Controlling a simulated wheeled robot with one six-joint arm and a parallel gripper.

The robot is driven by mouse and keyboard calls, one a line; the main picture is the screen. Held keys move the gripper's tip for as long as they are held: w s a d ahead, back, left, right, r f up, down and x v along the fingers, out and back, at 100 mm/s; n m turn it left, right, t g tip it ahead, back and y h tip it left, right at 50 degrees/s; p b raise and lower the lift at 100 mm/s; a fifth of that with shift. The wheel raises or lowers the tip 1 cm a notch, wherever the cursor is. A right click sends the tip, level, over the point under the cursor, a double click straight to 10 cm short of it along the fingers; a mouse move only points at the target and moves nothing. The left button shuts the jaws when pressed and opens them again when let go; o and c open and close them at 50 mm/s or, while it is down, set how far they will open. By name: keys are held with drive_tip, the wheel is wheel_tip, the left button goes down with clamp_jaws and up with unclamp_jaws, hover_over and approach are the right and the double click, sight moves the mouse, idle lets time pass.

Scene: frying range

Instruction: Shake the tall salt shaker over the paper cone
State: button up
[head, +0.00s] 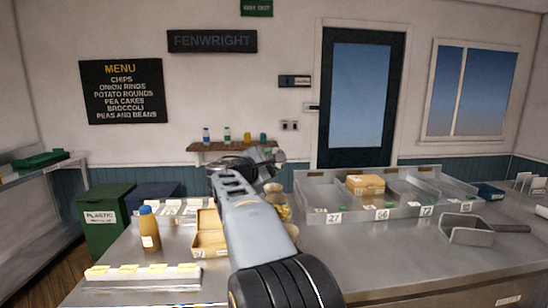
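My gripper (268,163) is in the middle of the head view, above the counter and in front of the small wall shelf. My arm hides much of it, and I cannot tell whether its fingers are open or hold anything. No tall salt shaker can be made out for sure. Just right of my arm, below the gripper, a pale rounded shape with yellow food (284,212) shows in part; it may be the paper cone, but my arm covers the rest.
A brown bottle with a blue cap (149,228) and an open tan box (209,245) stand left of my arm. A numbered metal tray (400,210) holds a tan carton (365,185). A metal scoop (467,230) lies right. The front right counter (420,265) is clear.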

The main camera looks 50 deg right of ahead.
sight(277, 151)
drive_tip(key=r+n+p, duration=0.1)
drive_tip(key=n+p, duration=0.1)
drive_tip(key=p, duration=0.1)
drive_tip(key=s+r+n+p, duration=0.1)
drive_tip(key=r+n+p, duration=0.1)
drive_tip(key=p, duration=0.2)
drive_tip(key=s+r+n+p, duration=0.1)
drive_tip(key=n+p, duration=0.2)
drive_tip(key=p, duration=0.1)
drive_tip(key=shift+d+r, duration=0.1)
drive_tip(key=shift+r, duration=0.05)
drive_tip(key=n+p, duration=0.1)
drive_tip(key=p, duration=0.1)
drive_tip(key=n+p, duration=0.1)
drive_tip(key=p, duration=0.1)
drive_tip(key=shift+s+r+n, duration=0.3)
drive_tip(key=shift+s+r, duration=0.05)
drive_tip(key=shift+r, duration=0.05)
drive_tip(key=shift+n+p, duration=0.3)
drive_tip(key=shift+s, duration=0.1)
